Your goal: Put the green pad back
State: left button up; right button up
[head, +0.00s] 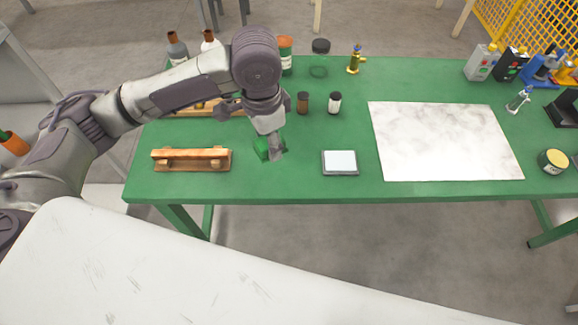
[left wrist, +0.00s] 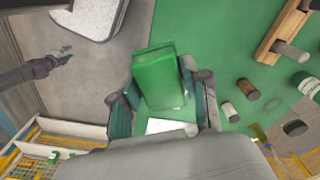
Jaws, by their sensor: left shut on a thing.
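The green pad (head: 261,148) is held in my left gripper (head: 269,152), over the left part of the green table. In the left wrist view the green pad (left wrist: 158,78) stands between the two fingers of my left gripper (left wrist: 160,98), which is shut on it. I cannot tell whether its underside touches the table. A small grey tray with a pale top (head: 340,162) lies to the right of the pad; part of its white top (left wrist: 165,126) shows below the pad. What looks like my right gripper (left wrist: 62,54) is small at the left of the wrist view.
A wooden rack (head: 190,160) lies left of the pad. Two small jars (head: 318,103) and several bottles stand behind. A white marbled sheet (head: 443,142) covers the table's right middle. A yellow tin (head: 553,161) stands far right. The table's front edge is close.

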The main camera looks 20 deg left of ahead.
pick_arm(q)
jog(key=w+d+f+m+b, duration=0.1)
jog(key=w+d+f+m, duration=0.4)
jog(key=m, duration=0.7)
jog(key=w+d+f+m+b, duration=0.1)
jog(key=w+d+f+m, duration=0.35)
jog(key=m, duration=0.75)
jog(key=p, duration=0.3)
send_over(283, 163)
notch_tip(283, 163, down, 5)
jog(key=shift+d+f, duration=0.1)
jog(key=shift+f, duration=0.1)
notch_tip(283, 163, down, 4)
jog(key=shift+r+p, duration=0.1)
jog(key=shift+p, duration=0.25)
jog(key=shift+f, duration=0.2)
pick_arm(e)
jog(key=w, duration=0.1)
jog(key=w+r, duration=0.1)
jog(key=shift+w+r, duration=0.25)
jog(key=shift+w, duration=0.05)
pick_arm(q)
jog(key=shift+f, duration=0.2)
jog(key=o, duration=1)
pick_arm(e)
jog(key=shift+f, duration=0.1)
